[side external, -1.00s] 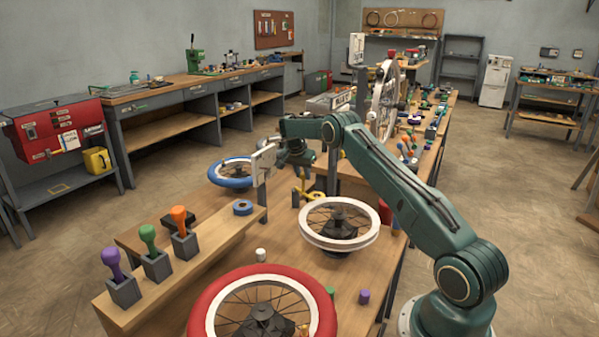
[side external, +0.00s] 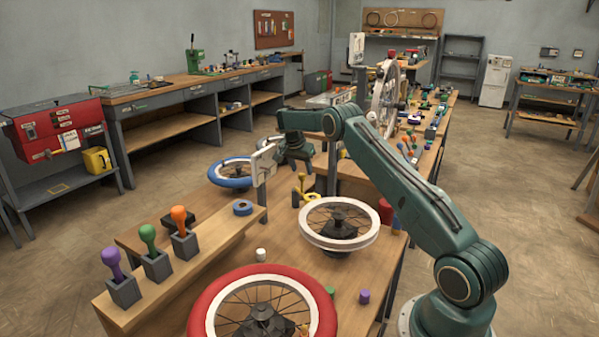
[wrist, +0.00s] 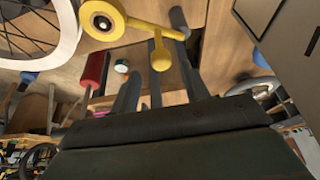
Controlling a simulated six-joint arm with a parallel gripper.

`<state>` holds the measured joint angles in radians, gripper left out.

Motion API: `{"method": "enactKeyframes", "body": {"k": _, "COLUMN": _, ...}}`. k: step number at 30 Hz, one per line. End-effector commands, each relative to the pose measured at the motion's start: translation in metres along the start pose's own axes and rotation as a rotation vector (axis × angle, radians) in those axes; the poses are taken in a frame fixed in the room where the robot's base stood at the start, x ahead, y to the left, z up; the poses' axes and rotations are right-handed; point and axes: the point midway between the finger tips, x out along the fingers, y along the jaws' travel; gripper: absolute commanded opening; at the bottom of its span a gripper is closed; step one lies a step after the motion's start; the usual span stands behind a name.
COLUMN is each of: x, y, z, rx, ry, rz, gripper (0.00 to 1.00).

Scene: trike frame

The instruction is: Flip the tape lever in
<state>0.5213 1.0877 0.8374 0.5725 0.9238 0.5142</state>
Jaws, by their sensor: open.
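The yellow lever (side external: 306,190) stands on the table behind the white-rimmed wheel, below my gripper. In the wrist view the lever (wrist: 145,27) has a round hub at the left, a long arm and a ball knob at its near end.
A white panel on a post (side external: 264,163) stands close left of my gripper. The white wheel (side external: 339,223), red wheel (side external: 215,308) and blue wheel (side external: 230,181) lie around. Purple, green and orange handles (side external: 179,218) stand in grey blocks on the ledge.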

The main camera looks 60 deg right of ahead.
Motion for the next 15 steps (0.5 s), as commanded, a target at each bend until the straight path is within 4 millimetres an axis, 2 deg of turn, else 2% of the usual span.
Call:
{"method": "enactKeyframes", "body": {"k": 9, "x": -0.056, "y": -0.001, "z": 0.000, "rx": 0.001, "ry": 0.002, "rz": -0.003, "gripper": 0.46}}
{"method": "enactKeyframes", "body": {"k": 15, "x": -0.086, "y": 0.000, "z": -0.001, "rx": 0.002, "ry": 0.002, "rz": -0.002, "gripper": 0.46}}
